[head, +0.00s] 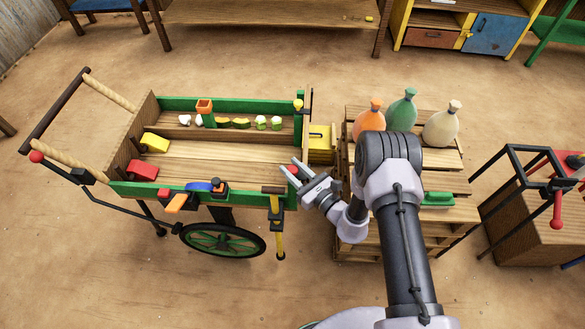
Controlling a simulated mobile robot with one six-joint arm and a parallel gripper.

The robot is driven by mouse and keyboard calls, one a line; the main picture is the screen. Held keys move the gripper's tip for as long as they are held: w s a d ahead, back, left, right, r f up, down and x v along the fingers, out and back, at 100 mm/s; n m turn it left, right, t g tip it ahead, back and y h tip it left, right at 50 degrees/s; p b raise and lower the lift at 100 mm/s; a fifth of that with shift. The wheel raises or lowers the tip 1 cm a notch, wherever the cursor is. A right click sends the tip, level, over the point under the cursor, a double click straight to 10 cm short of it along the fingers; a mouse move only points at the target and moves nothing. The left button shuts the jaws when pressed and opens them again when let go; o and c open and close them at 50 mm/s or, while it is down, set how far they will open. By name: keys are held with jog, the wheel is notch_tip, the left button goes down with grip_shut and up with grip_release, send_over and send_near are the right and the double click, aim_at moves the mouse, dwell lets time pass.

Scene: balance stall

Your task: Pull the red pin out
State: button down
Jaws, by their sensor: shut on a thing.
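The red pin (293,169) shows as a small round red head at the right end of the wooden cart (225,150), near its front corner. My gripper (290,166) reaches in from the right, with its two light grey fingers on either side of the red head. The fingers are shut on it. The pin's shaft is hidden, so I cannot tell how deep it sits. A yellow-headed pin (298,104) stands at the cart's far right corner.
The cart holds yellow (155,142) and red (143,169) blocks and several small items along its green sides. To the right, a pallet stack carries an orange sack (368,119), a green sack (403,110) and a beige sack (442,124). Open floor lies in front.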

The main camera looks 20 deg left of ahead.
aim_at(293, 169)
notch_tip(293, 169, up, 5)
jog(key=p, duration=0.3)
jog(key=shift+f, duration=0.3)
jog(key=c, duration=1)
grip_release()
jog(key=p+v, duration=0.3)
jog(key=v, duration=1.4)
jog(key=shift+s+d, duration=0.1)
jog(key=shift+s, duration=0.1)
